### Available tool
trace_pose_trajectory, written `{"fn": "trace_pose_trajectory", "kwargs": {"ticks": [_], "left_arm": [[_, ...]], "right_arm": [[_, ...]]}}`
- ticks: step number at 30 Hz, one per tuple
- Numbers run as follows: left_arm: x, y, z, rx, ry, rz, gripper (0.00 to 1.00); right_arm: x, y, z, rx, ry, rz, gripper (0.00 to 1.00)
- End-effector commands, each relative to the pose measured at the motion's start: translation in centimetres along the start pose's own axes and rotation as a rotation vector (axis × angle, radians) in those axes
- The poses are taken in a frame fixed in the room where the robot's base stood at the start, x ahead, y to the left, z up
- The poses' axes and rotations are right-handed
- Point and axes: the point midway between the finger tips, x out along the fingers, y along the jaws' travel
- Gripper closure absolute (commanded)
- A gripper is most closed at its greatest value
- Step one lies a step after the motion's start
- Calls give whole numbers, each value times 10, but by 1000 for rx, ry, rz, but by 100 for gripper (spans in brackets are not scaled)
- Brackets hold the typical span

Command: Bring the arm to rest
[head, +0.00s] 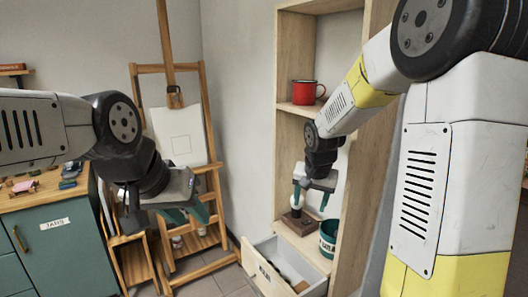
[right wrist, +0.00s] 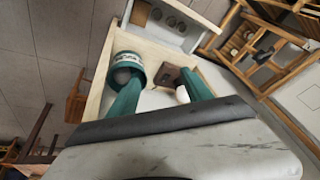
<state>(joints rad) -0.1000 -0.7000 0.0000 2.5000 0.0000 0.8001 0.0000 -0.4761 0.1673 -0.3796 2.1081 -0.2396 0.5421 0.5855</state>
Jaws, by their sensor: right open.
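My right arm reaches in from the right in the head view. Its right gripper (head: 311,195) is in front of the wooden shelf unit, with its teal fingers apart. In the right wrist view, the right gripper (right wrist: 164,78) shows its two fingers spread with nothing held between them. My left gripper (head: 187,215) hangs in front of the easel at the left, its teal fingers apart and nothing seen between them.
Below, a drawer (head: 262,272) stands open. An easel (head: 146,70) and teal cabinet (head: 60,245) are at left.

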Motion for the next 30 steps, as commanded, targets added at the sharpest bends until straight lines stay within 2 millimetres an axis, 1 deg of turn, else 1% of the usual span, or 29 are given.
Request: {"fn": "trace_pose_trajectory", "kwargs": {"ticks": [1, 2, 5, 6, 8, 9, 12, 15, 18, 21, 25, 30], "left_arm": [[0, 0, 0, 0, 0, 0, 64], [0, 0, 0, 0, 0, 0, 64], [0, 0, 0, 0, 0, 0, 64], [0, 0, 0, 0, 0, 0, 64], [0, 0, 0, 0, 0, 0, 64], [0, 0, 0, 0, 0, 0, 64], [0, 0, 0, 0, 0, 0, 64], [0, 0, 0, 0, 0, 0, 64], [0, 0, 0, 0, 0, 0, 64], [0, 0, 0, 0, 0, 0, 64], [0, 0, 0, 0, 0, 0, 64], [0, 0, 0, 0, 0, 0, 64]], "right_arm": [[-14, 5, 4, -1, 2, -23, 42], [-22, 6, 8, -9, 2, -36, 42], [-54, 16, 24, -35, 6, -86, 42], [-68, 20, 32, -51, 10, -108, 42], [-90, 27, 46, -81, 21, -138, 42], [-103, 31, 56, -101, 29, -156, 42], [-133, 41, 83, -160, 59, -191, 42], [-157, 50, 111, -220, 93, -209, 42], [-171, 56, 134, -273, 121, -215, 42], [-180, 60, 150, -309, 143, -214, 42], [-184, 62, 160, -335, 153, -211, 42], [-184, 62, 161, -340, 155, -211, 42]]}}
